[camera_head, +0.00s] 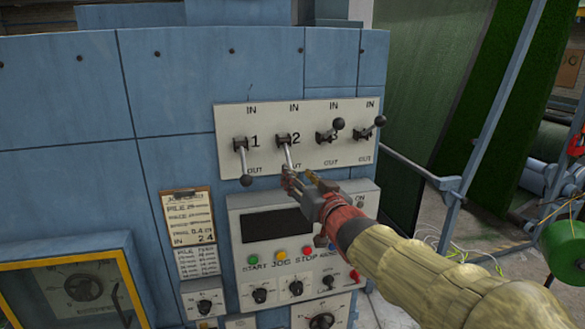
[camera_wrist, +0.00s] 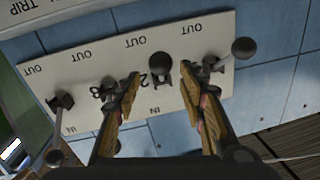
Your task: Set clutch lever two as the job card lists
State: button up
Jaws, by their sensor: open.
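Clutch lever two (camera_head: 287,152) is on the white plate (camera_head: 230,116) and slants down toward OUT. Its black knob is hidden by my gripper (camera_head: 298,175) in the head view. In the wrist view the black knob of lever two (camera_wrist: 160,63) shows between the fingers of my open gripper (camera_wrist: 160,74), with visible gaps on both sides. Contact cannot be told. The job card (camera_head: 188,233) hangs below left of the plate; its large bottom line appears to read "IN 2 4", with other lines blurred.
Lever one (camera_head: 245,178) points down toward OUT. Levers three (camera_head: 338,124) and four (camera_head: 380,121) have raised knobs close on the right. A control box (camera_head: 240,217) with a dark screen, coloured buttons and knobs sits just below. A metal frame (camera_head: 470,150) stands right.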

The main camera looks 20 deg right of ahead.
aim_at(291, 166)
jog(key=w, duration=0.3)
jog(key=w+p, duration=0.1)
jog(key=w, duration=0.1)
jog(key=shift+w+a, duration=0.35)
jog(key=shift+a, duration=0.05)
jog(key=shift+c, duration=1.2)
jog(key=c, duration=0.8)
grip_shut()
